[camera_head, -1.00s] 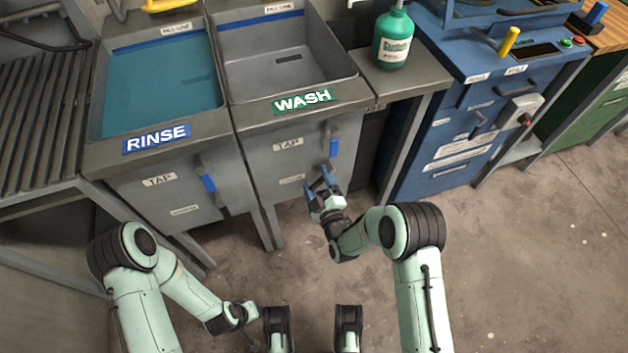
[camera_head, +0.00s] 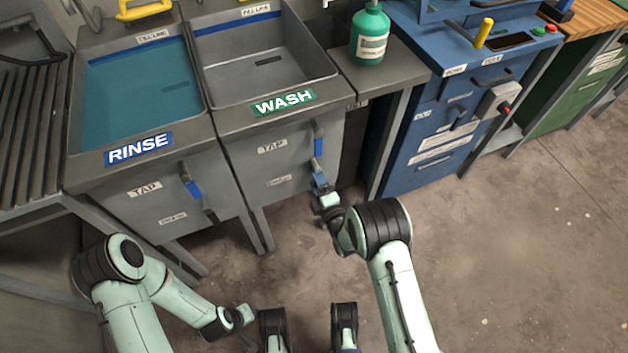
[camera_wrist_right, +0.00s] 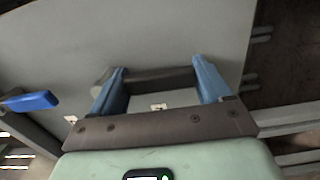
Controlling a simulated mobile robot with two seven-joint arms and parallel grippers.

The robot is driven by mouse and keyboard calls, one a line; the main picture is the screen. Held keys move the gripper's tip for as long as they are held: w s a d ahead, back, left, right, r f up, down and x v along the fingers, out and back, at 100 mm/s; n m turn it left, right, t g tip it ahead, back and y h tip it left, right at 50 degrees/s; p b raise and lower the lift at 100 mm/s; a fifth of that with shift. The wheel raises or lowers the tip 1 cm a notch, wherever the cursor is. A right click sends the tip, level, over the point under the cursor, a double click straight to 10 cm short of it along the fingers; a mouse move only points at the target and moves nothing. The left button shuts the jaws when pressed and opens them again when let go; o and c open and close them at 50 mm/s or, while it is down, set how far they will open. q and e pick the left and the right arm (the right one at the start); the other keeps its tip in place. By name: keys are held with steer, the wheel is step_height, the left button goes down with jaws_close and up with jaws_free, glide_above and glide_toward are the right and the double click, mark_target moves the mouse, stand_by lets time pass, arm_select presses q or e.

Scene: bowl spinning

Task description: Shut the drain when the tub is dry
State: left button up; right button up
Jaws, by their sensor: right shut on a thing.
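The wash tub (camera_head: 225,93) under the green WASH label (camera_head: 284,102) shows a bare grey floor with no water seen. Its front has a handle with a blue part (camera_head: 318,146) at the right side.
The rinse tub (camera_head: 75,140) beside it holds blue-green water and has its own blue-marked handle (camera_head: 191,187). A green bottle (camera_head: 369,35) stands on the ledge to the right. A blue cabinet (camera_head: 425,150) stands beyond. The floor at right is clear.

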steer(key=shift+d+f, duration=0.1)
steer(key=shift+d, duration=0.1)
stand_by(0.3)
steer(key=o, duration=1.4)
arm_select(q)
steer(key=shift+t, duration=0.3)
steer(key=shift+w+d+r+p, duration=0.25)
steer(key=shift+r+p, duration=0.25)
steer(key=shift+r, duration=0.25)
steer(key=shift+w+d+r+p, duration=0.25)
steer(key=shift+r+p, duration=0.25)
steer(key=shift+r, duration=0.3)
steer(key=shift+w+d+r+p, duration=0.25)
steer(key=shift+r+p, duration=0.25)
steer(key=shift+r, duration=0.25)
arm_select(e)
steer(key=shift+v, duration=6.7)
